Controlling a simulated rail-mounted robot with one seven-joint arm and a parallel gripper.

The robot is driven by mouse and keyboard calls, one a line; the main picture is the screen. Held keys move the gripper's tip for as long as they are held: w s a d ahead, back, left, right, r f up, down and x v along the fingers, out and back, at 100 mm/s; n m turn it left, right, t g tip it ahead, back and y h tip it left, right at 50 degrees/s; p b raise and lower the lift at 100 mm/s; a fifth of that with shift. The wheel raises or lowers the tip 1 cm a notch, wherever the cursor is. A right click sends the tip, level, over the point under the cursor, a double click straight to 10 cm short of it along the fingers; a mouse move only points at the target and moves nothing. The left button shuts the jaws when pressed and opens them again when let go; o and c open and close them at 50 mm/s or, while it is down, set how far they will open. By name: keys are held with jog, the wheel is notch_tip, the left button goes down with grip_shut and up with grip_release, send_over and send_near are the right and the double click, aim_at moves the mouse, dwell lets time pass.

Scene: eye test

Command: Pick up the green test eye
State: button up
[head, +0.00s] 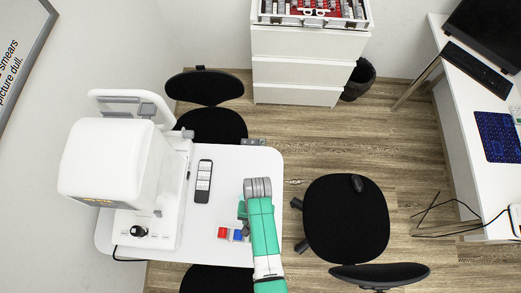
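My arm reaches in from the bottom over the right part of the white table (270,165), with its teal links and grey end seen from above. A small green and grey part shows at the arm's left side; I cannot tell whether it belongs to my gripper or is the green test eye. A red block (222,232) and a blue block (238,236) lie side by side on the table, just left of the arm. No green block shows clearly beside them; the arm covers the area to their right. My gripper's fingers cannot be made out.
A large white eye instrument (112,160) fills the table's left side. A dark remote-like device (203,181) lies beside it. Black chairs stand at the table's back (213,124) and right (346,218). A white drawer cabinet (300,70) stands behind.

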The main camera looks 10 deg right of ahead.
jog(key=b+x, duration=0.6)
jog(key=x, duration=0.4)
jog(key=shift+r, duration=0.1)
jog(key=c, duration=0.7)
jog(key=shift+c, duration=0.2)
notch_tip(320, 180, up, 4)
jog(key=p, duration=0.4)
jog(key=shift+r, duration=0.1)
